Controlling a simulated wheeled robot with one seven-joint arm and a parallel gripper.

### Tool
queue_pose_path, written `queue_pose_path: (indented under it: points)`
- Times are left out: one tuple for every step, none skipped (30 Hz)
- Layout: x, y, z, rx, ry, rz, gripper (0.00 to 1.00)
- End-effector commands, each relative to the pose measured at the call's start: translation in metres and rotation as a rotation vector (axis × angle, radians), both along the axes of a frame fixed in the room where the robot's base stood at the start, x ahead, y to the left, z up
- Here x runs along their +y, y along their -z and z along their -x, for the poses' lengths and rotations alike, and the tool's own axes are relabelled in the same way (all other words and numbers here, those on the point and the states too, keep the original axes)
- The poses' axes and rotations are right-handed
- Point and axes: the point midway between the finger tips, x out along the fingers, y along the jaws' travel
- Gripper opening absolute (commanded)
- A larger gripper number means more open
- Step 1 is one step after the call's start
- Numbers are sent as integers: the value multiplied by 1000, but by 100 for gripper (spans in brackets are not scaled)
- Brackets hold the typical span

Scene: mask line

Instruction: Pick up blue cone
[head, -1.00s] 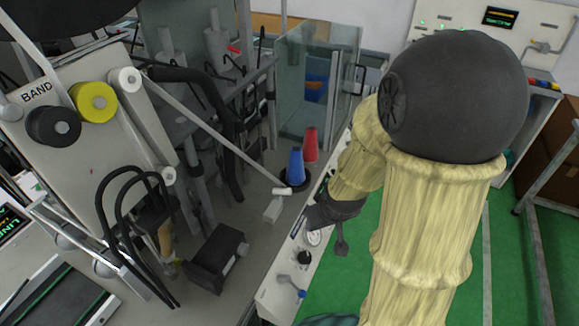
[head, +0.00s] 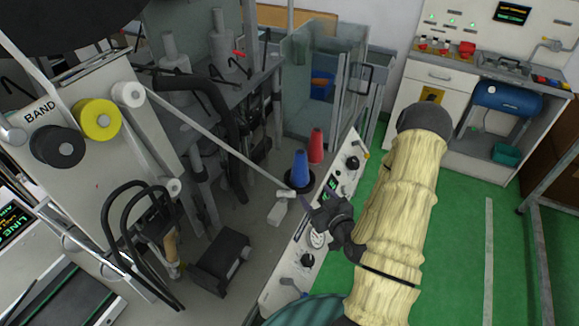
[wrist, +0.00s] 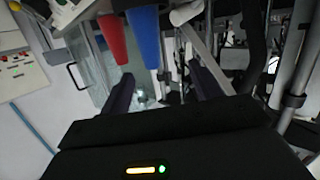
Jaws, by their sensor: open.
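The blue cone (head: 300,168) stands upright on a dark round base on the grey deck of the machine, left of and slightly in front of the red cone (head: 316,147). My gripper (head: 308,202) is just in front of the blue cone, over the edge of the control panel, and looks apart from it. In the wrist view the open jaws (wrist: 163,75) are empty. There the blue cone (wrist: 145,38) appears upside down, ahead of the gap between the fingers, with the red cone (wrist: 113,40) close to its left.
A white bar (head: 215,138) slopes down to a small roller left of the blue cone. A control panel (head: 300,250) with knobs runs along the machine's front edge. A glass enclosure (head: 310,80) stands behind the cones. Green floor is clear at right.

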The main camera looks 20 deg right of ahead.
Motion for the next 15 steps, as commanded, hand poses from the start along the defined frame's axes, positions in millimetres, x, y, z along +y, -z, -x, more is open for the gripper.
queue_pose_path:
  points:
    - [-7, -2, 6, -48, 37, -29, 63]
    - [-11, -5, 8, -79, 55, -40, 63]
    - [-15, -8, 11, -114, 78, -50, 63]
    - [-18, -9, 13, -136, 92, -59, 63]
    - [-20, -11, 15, -155, 104, -64, 63]
    - [-22, -12, 17, -173, 117, -69, 63]
    - [-23, -13, 17, -183, 123, -72, 63]
    - [-23, -14, 18, -190, 125, -73, 63]
    - [-23, -15, 18, -194, 125, -74, 63]
    - [-22, -15, 17, -196, 124, -74, 63]
    - [-22, -15, 17, -196, 123, -74, 63]
    - [-21, -15, 17, -195, 121, -73, 63]
    - [-21, -15, 17, -195, 120, -74, 63]
    - [-21, -15, 17, -194, 119, -74, 63]
    - [-20, -14, 16, -193, 117, -74, 63]
